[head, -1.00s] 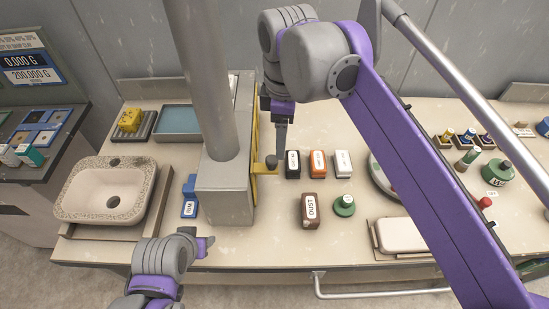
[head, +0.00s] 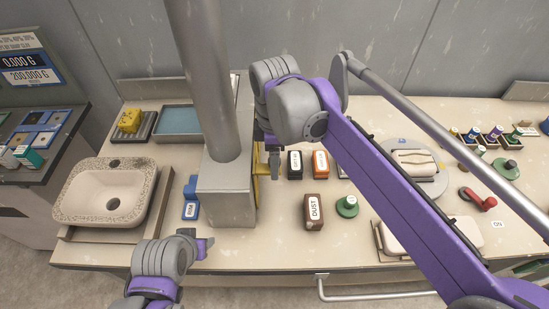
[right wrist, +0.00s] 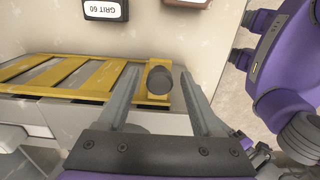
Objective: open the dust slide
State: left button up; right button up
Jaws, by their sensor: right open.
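The dust slide is a yellow slatted frame (right wrist: 62,73) on the side of a grey box (head: 228,193) below a thick pipe. A dark round knob (right wrist: 159,85) stands on the slide's yellow end tab. My right gripper (right wrist: 158,73) is open, with one finger on each side of the knob; I cannot tell whether they touch it. In the head view, my right gripper (head: 274,166) is beside the box and hides the knob. My left gripper (head: 207,247) is low, in front of the table edge, away from the slide; its jaw opening is unclear.
A black block (head: 294,165), an orange block (head: 320,164) and a brown DUST block (head: 314,211) stand right of the slide. A green knob (head: 347,206) is beside them. A blue RIM block (head: 191,198) and a stone basin (head: 112,192) are left of the box.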

grip_shut()
dwell(0.3)
dwell(1.1)
